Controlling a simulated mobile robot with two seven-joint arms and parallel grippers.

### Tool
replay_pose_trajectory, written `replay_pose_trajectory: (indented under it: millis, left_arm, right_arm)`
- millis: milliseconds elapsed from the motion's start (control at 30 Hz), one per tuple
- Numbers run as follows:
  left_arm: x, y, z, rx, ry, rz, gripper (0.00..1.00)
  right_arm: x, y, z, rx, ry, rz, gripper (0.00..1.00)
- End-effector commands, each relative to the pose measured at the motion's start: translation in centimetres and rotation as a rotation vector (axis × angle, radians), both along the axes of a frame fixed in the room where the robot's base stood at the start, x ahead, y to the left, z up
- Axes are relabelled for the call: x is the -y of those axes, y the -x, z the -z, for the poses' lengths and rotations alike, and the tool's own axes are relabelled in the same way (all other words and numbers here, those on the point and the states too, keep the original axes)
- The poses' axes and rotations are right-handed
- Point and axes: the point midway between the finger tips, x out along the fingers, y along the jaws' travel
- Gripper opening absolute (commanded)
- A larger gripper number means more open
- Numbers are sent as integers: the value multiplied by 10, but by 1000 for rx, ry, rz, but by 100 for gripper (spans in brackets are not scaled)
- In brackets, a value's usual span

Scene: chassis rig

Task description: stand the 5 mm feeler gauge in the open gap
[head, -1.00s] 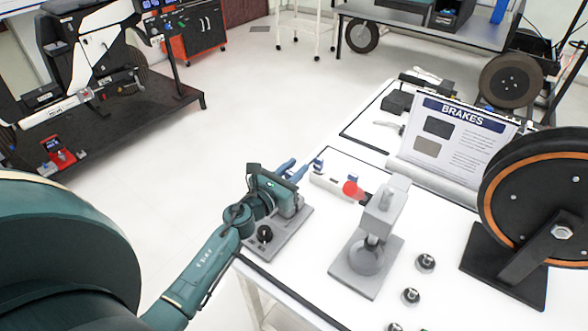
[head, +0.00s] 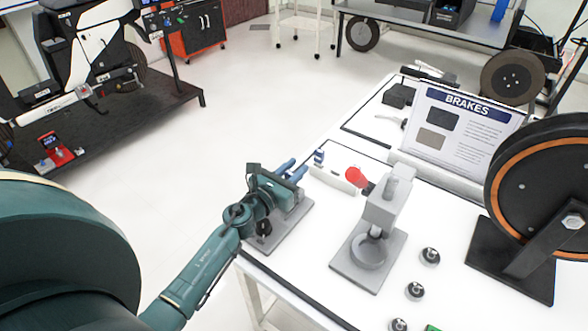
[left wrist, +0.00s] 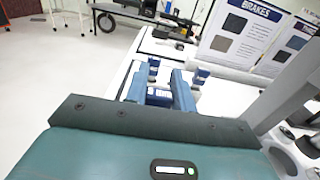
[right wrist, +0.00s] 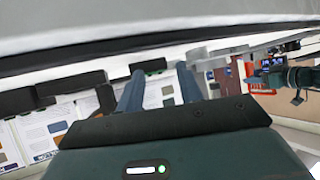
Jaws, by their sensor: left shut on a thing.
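My left gripper (head: 296,167) is over the near-left part of the table, above a grey plate (head: 292,228) with a black knob. In the left wrist view its two blue fingers (left wrist: 160,82) stand apart with a small bluish piece (left wrist: 159,98) between them, mostly hidden; I cannot tell whether it is the 5 mm gauge. Just beyond the fingertips, a white block (head: 333,179) carries upright blue pieces (head: 319,157). A grey upright fixture (head: 384,207) with a red knob (head: 356,178) stands to the right. I cannot make out the open gap. My right gripper (right wrist: 158,82) has its fingers apart, nothing visibly held.
Several black pucks with silver knobs (head: 430,256) stand along the front right. A large black disc with an orange ring (head: 540,200) stands at the right. A BRAKES board (head: 462,130) is behind.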

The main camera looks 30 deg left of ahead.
Motion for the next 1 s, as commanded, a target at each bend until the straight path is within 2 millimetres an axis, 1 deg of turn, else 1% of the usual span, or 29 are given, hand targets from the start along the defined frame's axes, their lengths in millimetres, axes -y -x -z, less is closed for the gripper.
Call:
replay_pose_trajectory:
  millis: [33,200,433,1000]
  left_arm:
    - [0,0,3,0,0,0,3]
    - [0,0,8,0,0,0,3]
    - [0,0,14,0,0,0,3]
    - [0,0,17,0,0,0,3]
  right_arm:
    - [0,0,3,0,-1,-2,36]
    - [-2,0,6,2,-8,-5,36]
    - [-4,0,6,11,-21,-7,36]
    - [-6,2,8,11,-26,-8,36]
